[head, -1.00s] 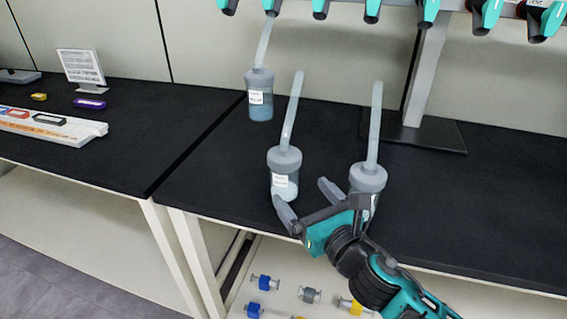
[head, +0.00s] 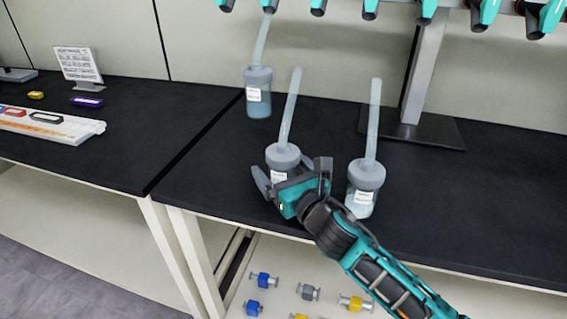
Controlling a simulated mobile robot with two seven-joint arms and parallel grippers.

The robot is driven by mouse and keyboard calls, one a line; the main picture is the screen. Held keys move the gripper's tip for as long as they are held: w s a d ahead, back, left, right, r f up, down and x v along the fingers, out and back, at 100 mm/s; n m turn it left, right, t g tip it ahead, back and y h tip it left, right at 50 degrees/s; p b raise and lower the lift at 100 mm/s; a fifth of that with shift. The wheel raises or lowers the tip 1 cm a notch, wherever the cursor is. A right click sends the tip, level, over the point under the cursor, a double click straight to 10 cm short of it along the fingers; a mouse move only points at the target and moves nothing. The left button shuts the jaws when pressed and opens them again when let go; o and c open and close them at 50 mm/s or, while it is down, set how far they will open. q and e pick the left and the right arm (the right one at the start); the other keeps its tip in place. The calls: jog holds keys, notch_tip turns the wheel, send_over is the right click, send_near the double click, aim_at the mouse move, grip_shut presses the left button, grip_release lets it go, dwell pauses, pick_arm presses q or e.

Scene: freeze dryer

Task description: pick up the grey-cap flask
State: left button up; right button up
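Three flasks with grey caps and upright tubes stand on the black bench. The middle flask (head: 282,155) has a white label, and its lower body is partly hidden by my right gripper. My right gripper (head: 289,166) is at this flask, with one finger to its left and the other to its right. The fingers are spread, and a gap shows between the cap and the right finger. Another flask (head: 364,185) stands just right of the gripper. The third flask (head: 258,93) stands farther back, its tube reaching up to the rack. My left gripper is not in view.
A rack with several teal-and-black valves (head: 427,10) hangs above, on a grey post (head: 425,75). The bench (head: 450,200) is clear to the right. Clamps (head: 308,292) lie on the lower shelf. A sign (head: 78,65) and a white tray (head: 50,125) stand on the left bench.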

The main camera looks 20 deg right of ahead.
jog(key=shift+c, duration=0.3)
jog(key=c, duration=1.4)
jog(key=shift+c, duration=0.2)
jog(key=shift+r, duration=0.15)
